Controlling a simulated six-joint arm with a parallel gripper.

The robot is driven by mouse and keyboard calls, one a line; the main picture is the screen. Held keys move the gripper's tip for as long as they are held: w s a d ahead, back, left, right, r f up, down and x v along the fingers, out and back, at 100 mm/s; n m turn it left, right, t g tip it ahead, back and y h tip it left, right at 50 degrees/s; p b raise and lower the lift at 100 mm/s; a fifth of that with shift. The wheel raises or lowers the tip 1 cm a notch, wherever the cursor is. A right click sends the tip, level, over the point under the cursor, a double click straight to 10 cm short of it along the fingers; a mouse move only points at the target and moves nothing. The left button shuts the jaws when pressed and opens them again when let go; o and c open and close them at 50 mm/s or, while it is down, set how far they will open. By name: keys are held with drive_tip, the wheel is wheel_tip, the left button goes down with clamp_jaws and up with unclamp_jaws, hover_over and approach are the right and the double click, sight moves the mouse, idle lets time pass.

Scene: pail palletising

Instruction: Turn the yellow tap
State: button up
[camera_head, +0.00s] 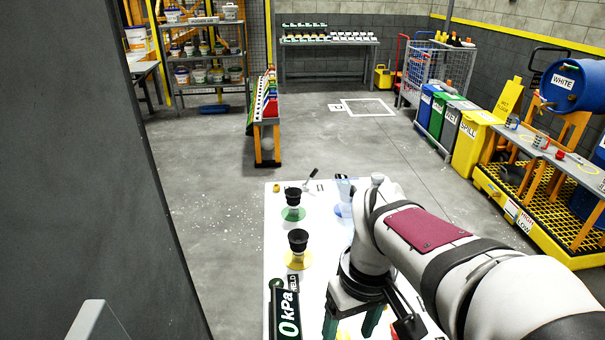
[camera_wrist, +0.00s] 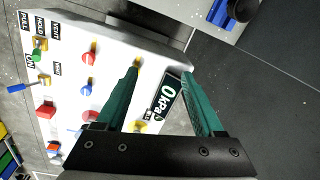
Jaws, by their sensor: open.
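The white panel (camera_head: 340,262) lies below my gripper (camera_head: 351,325); its front part is cut off in the head view. The wrist view shows my gripper (camera_wrist: 160,73) open, with two green fingers apart and nothing held between them. A small yellow part (camera_wrist: 137,62) shows by the tip of the left finger. Another yellow part (camera_wrist: 141,127) lies low between the fingers, partly hidden by the gripper body. I cannot tell which of these is the yellow tap. Yellow also shows at the bottom edge of the head view (camera_head: 342,335), below the fingers.
The panel carries a red knob (camera_wrist: 88,58), a blue knob (camera_wrist: 86,90), a green knob (camera_wrist: 38,55) and a red block (camera_wrist: 45,108). A "0 kPa" display (camera_wrist: 168,97) stands close to the right finger. Black cups on green (camera_head: 292,197) and yellow (camera_head: 298,242) discs stand farther back.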

sight(343, 336)
drive_tip(key=w+d+f+n, duration=0.3)
drive_tip(key=w+n, duration=0.3)
drive_tip(key=w, duration=0.4)
drive_tip(key=shift+h, duration=0.4)
drive_tip(key=f, duration=1.5)
drive_tip(key=shift+s+a+f, duration=0.15)
drive_tip(key=shift+s+f, duration=0.05)
drive_tip(key=shift+f, duration=0.1)
clamp_jaws()
